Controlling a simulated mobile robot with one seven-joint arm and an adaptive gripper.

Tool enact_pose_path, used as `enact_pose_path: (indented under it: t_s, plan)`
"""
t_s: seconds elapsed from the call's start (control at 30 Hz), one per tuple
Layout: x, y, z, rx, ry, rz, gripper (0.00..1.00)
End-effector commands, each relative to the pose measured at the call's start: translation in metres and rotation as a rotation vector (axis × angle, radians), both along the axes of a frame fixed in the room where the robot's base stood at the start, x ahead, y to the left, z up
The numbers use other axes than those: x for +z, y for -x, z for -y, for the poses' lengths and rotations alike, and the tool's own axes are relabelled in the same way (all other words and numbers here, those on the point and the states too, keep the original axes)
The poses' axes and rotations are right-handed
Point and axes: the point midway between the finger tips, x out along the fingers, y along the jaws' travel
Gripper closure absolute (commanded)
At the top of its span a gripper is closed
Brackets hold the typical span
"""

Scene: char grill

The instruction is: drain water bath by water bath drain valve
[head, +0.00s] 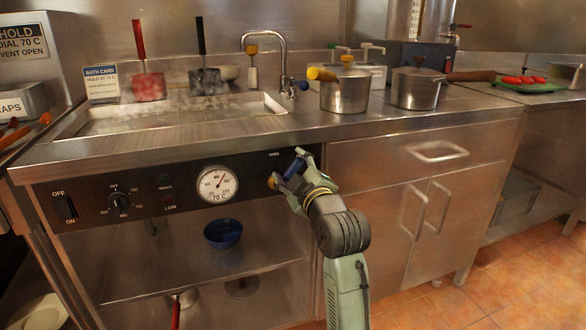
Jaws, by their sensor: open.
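The water bath (100,128) is a steel basin sunk in the counter, with a hazy, steamy surface. A red-bladed and a dark-bladed paddle stand at its back. A blue lever (294,166) with a brass-coloured part (272,182) sits at the right end of the black control panel and looks like the drain valve. The gripper hides part of the valve.
The panel holds a dial gauge (217,184), a knob (119,202) and an on/off switch (65,207). A faucet (284,55) stands behind the basin. Two pots (345,95) stand on the counter to the right. A blue bowl (222,234) is on the shelf below. Cabinet doors (410,215) are shut.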

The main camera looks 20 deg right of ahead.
Motion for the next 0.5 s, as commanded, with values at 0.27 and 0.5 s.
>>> enact_pose_path:
  t_s: [0.27,0.5]
  plan:
    - [0.0,0.039,0.003,-0.003,-0.001,0.002,0.46]
    - [0.0,0.09,0.004,-0.003,-0.001,0.001,0.46]
